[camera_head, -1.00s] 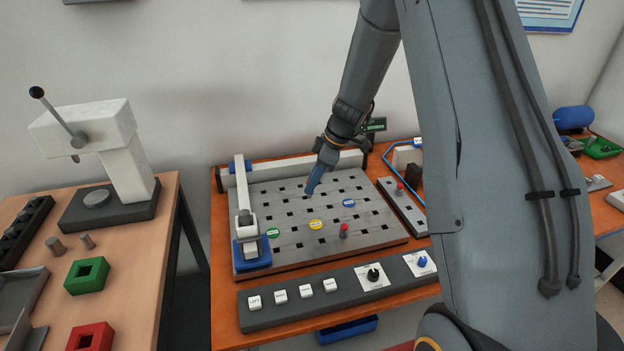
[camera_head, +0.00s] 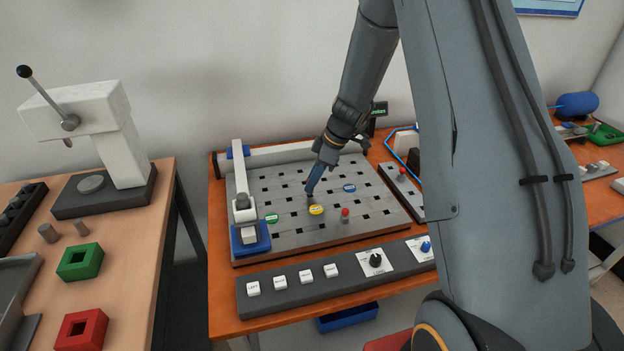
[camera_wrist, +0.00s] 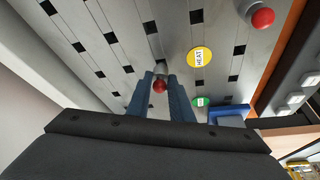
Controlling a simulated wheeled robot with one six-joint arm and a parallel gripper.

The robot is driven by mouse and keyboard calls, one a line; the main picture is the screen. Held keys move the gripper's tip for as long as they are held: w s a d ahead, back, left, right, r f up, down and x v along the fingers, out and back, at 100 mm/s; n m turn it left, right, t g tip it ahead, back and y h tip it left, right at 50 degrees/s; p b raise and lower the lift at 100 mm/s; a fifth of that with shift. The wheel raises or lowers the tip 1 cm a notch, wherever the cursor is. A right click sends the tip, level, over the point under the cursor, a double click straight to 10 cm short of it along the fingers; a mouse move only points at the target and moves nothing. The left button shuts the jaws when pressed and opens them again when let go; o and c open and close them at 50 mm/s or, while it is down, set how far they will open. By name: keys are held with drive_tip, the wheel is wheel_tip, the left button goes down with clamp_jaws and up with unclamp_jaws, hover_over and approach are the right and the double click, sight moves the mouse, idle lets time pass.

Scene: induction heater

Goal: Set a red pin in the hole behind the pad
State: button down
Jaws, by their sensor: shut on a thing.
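My gripper (camera_head: 309,194) is over the grey perforated plate (camera_head: 285,240), just behind the yellow HEAT pad (camera_head: 316,210). In the wrist view its blue fingers (camera_wrist: 160,88) are shut on a red-topped pin (camera_wrist: 159,86) with a grey body. The pin's lower end is close to a dark hole in the plate; I cannot tell whether it is in the hole. The HEAT pad (camera_wrist: 200,57) lies beside the pin in the wrist view. A green pad (camera_head: 272,218) and a blue pad (camera_head: 349,188) also lie on the plate.
A second red pin (camera_head: 345,213) stands near the plate's front. Another (camera_head: 402,173) stands on the strip at the right. A white gantry arm (camera_head: 240,190) runs along the plate's left side. A button panel (camera_head: 310,282) lies in front.

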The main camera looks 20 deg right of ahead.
drive_tip(key=shift+f, duration=0.35)
drive_tip(key=shift+f+b, duration=0.45)
drive_tip(key=shift+b, duration=0.5)
idle(0.4)
drive_tip(key=c, duration=1.5)
unclamp_jaws()
drive_tip(key=shift+b+v, duration=1.15)
drive_tip(key=shift+v, duration=2.75)
drive_tip(key=shift+s, duration=0.1)
